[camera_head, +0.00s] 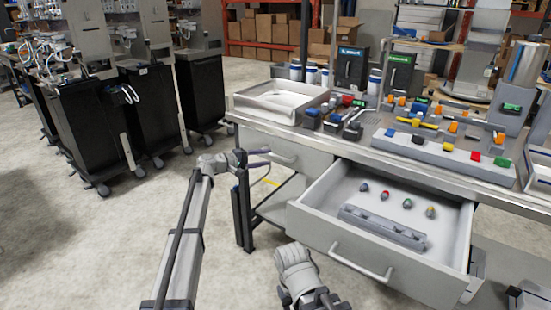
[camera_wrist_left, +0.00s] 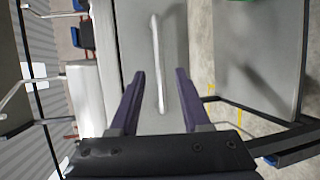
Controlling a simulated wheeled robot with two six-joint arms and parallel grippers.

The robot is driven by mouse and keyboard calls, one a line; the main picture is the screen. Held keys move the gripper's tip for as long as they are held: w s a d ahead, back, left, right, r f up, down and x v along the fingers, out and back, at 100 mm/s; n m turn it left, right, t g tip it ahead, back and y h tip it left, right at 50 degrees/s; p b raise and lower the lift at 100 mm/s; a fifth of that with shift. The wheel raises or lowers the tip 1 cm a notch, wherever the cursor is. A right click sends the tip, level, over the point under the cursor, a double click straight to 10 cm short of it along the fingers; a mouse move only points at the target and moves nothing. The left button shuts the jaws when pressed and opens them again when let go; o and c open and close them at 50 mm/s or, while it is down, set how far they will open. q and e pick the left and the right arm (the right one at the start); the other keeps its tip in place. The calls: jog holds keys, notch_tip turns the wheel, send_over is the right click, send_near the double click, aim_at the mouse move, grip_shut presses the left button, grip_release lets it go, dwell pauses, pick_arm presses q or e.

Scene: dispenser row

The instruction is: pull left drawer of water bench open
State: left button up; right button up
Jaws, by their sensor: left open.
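The water bench (camera_head: 335,148) has a grey left drawer (camera_head: 262,145), which is shut. Its bar handle (camera_head: 280,157) is on the front, partly behind my gripper. My left gripper (camera_head: 258,158) is in front of this handle with its jaws open. In the left wrist view, the two dark fingers of the left gripper (camera_wrist_left: 160,88) point at the drawer front (camera_wrist_left: 178,30). The pale handle (camera_wrist_left: 156,60) runs lengthwise between the fingertips, and the fingers are not closed on it.
A right drawer (camera_head: 455,235) stands pulled out, holding a grey rack (camera_head: 382,228) and several small coloured pieces. A white tray (camera_head: 282,100) sits on the bench top. Dark wheeled cabinets (camera_head: 205,95) stand at left. The floor between is clear.

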aim_at(275, 156)
pick_arm(q)
jog(key=x, duration=0.5)
jog(key=shift+w+d+f+b, duration=0.15)
jog(key=shift+d+b, duration=0.1)
jog(key=shift+b, duration=0.15)
jog(key=shift+c, duration=0.2)
grip_shut()
dwell(0.8)
